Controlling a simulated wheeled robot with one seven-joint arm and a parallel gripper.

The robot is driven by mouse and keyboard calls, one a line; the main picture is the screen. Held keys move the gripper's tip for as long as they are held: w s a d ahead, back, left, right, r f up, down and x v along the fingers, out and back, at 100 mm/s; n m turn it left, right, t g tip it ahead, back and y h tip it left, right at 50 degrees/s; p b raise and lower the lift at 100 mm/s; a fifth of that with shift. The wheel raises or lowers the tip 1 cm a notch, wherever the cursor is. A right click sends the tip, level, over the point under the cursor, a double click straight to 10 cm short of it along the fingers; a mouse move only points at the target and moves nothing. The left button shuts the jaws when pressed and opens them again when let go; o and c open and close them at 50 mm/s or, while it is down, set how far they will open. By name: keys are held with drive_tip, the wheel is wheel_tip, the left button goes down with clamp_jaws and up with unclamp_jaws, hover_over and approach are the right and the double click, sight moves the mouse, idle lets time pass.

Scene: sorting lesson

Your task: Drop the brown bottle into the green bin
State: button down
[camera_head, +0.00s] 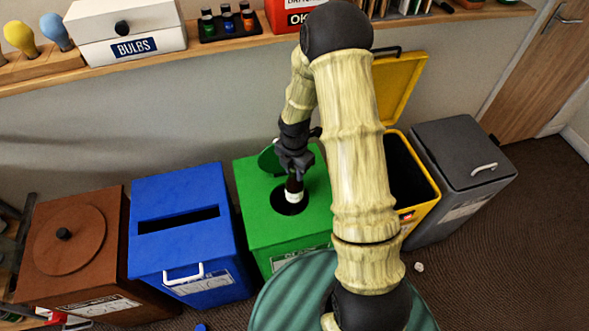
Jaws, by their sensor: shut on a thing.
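The brown bottle (294,190) hangs upright, with a pale label on its lower part. My gripper (294,174) is shut on its upper part. The bottle's lower end is over or within the round hole in the top of the green bin (256,222); I cannot tell how deep it reaches. The bin's round green lid (268,158) stands tilted up behind the hole. My arm hides the right side of the green bin.
A blue slotted bin (178,245) and a brown round-lidded bin (70,256) stand left. An open yellow bin (415,165) and a closed grey bin (462,160) stand right. A shelf (220,47) with boxes and small bottles runs behind. A small white scrap (419,267) lies on the floor.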

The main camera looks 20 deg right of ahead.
drive_tip(key=shift+f+b, duration=1.85)
drive_tip(key=shift+f, duration=0.55)
drive_tip(key=c, duration=1)
unclamp_jaws()
drive_tip(key=shift+c, duration=0.2)
drive_tip(key=shift+r, duration=0.15)
wheel_tip(320, 180, up, 17)
drive_tip(key=p, duration=0.1)
hover_over(294, 179)
drive_tip(key=w, duration=0.1)
drive_tip(key=shift+w+d+r, duration=0.1)
drive_tip(key=shift+d, duration=0.15)
